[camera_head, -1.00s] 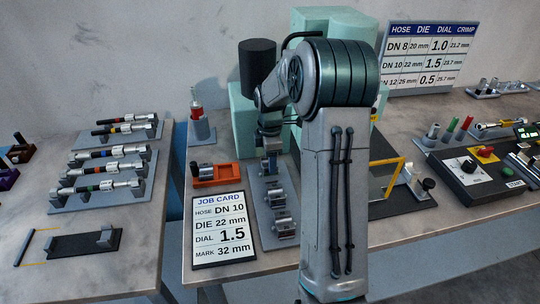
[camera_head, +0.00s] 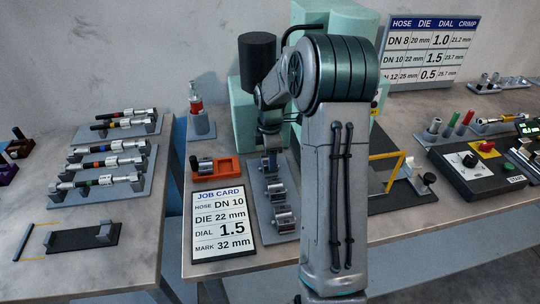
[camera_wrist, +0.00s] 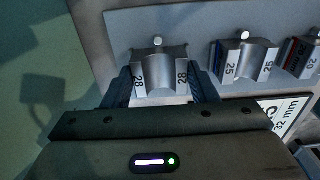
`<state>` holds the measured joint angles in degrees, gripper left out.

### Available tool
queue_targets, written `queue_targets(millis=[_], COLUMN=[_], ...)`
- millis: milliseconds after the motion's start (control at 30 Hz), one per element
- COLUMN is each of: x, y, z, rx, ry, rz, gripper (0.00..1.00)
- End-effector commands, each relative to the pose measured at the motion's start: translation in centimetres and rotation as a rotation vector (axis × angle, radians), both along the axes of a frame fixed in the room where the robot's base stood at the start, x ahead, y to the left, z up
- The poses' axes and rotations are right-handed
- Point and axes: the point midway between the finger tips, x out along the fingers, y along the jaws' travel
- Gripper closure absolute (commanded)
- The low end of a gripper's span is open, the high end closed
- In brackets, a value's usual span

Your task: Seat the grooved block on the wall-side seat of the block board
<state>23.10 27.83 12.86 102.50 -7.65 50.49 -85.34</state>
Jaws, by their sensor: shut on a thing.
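The grooved block (camera_wrist: 160,73) is grey metal, marked 28, with a U-shaped groove on top. My gripper (camera_wrist: 163,88) is shut on it, one dark finger on each side. The block is at the wall-side end of the grey block board (camera_wrist: 190,20), in front of a round peg. I cannot tell whether its underside touches the board. In the head view, my gripper (camera_head: 269,150) points down at the far end of the board (camera_head: 262,212), and partly hides the block (camera_head: 270,165).
Blocks marked 25 (camera_wrist: 245,58) and 20 (camera_wrist: 303,57) sit in a row beside the held one. A job card (camera_head: 223,225) and an orange tray (camera_head: 222,168) lie left of the board. A green machine (camera_head: 242,125) stands close behind.

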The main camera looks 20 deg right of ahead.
Motion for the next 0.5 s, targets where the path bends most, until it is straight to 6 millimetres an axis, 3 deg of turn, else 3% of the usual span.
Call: queue_targets(millis=[500], x=[0.04], y=[0.0], z=[-0.6], rx=[0.0], ry=[-0.002], rz=[0.0], gripper=[0.88])
